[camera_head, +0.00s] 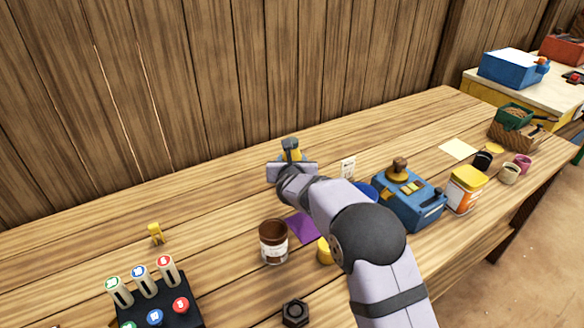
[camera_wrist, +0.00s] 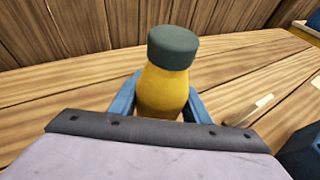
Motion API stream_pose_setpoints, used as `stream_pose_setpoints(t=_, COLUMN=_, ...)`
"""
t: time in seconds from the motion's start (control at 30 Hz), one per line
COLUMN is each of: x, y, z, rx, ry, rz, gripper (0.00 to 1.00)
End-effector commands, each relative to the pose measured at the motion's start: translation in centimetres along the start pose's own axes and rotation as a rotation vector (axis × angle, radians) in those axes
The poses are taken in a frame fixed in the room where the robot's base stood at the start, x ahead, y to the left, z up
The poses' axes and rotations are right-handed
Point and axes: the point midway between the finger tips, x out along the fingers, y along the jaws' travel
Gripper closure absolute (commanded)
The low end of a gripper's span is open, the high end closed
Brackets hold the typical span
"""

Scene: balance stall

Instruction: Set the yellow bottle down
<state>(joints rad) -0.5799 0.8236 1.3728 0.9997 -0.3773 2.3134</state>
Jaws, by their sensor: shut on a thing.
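The yellow bottle (camera_wrist: 162,90) has a dark grey-green cap and stands upright between the two blue fingers of my gripper (camera_wrist: 160,100) in the wrist view. The fingers are shut on its body, one on each side. In the head view, the bottle (camera_head: 294,150) shows only in part above my gripper (camera_head: 291,158), near the back of the wooden table (camera_head: 210,210). My wrist hides its lower part. I cannot tell whether its base touches the table.
A brown jar (camera_head: 274,243), a purple sheet (camera_head: 302,227) and a yellow item (camera_head: 324,251) lie nearer the front. A small white card (camera_head: 348,168) and a blue box-shaped device (camera_head: 408,200) are to the right. The table left of my gripper is largely clear. A plank wall (camera_head: 220,70) stands behind.

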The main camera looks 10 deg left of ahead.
Motion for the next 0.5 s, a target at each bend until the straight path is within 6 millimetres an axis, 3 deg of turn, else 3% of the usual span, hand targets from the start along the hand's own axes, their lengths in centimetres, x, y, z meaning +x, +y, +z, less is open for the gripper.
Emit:
stream_pose_setpoints(t=0.17, x=0.8, y=0.0, z=-1.8, rx=-0.001, ry=-0.002, rz=-0.001, gripper=0.93)
stream_pose_setpoints(t=0.5, x=0.8, y=0.0, z=-1.9, rx=0.001, ry=-0.003, rz=0.000, gripper=0.93)
